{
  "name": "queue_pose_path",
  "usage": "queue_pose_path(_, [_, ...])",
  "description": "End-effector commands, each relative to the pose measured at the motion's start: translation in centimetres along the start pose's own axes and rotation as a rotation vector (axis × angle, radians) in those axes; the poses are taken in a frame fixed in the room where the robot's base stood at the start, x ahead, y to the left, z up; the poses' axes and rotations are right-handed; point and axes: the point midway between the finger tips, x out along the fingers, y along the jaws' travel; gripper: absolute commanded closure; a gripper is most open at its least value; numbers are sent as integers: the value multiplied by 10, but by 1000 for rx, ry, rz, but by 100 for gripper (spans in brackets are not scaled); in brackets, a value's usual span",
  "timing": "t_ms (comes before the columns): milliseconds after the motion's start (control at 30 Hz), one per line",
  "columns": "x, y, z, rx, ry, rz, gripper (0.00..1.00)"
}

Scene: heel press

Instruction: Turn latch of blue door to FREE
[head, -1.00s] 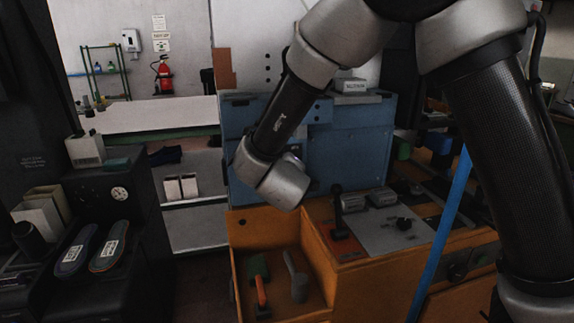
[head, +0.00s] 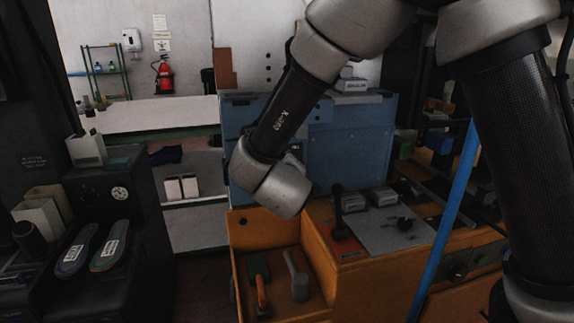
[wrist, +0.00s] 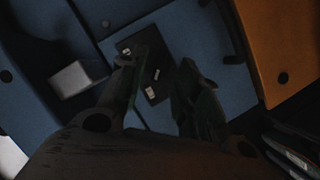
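The blue door (head: 345,160) is the front of the blue cabinet behind the orange bench in the head view. In the wrist view the blue panel (wrist: 228,88) fills the middle and carries a black plate (wrist: 168,62) with small pale labels. The labels are too blurred to read. My gripper (wrist: 158,78) is open, with its two dark fingers apart in front of the plate. Nothing shows clearly held between them. The latch cannot be made out clearly against the dark plate and fingers. In the head view my wrist hides the gripper and the plate.
A pale block (wrist: 77,78) sits on the blue surface left of the fingers. An orange panel (wrist: 285,45) is at right. In the head view an orange bin (head: 272,300) holds tools, and a black lever (head: 338,205) stands on the bench close right of my wrist.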

Motion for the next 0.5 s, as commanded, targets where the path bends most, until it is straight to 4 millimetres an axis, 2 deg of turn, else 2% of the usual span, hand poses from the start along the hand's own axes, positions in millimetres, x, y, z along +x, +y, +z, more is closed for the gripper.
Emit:
queue_pose_path(33, [-13,-1,-2,0,4,-3,67])
queue_pose_path(200, [-51,-1,-1,-1,4,-3,67])
queue_pose_path(300, [-67,-1,-1,0,3,-2,67])
queue_pose_path(500, [-83,0,0,-1,1,0,67])
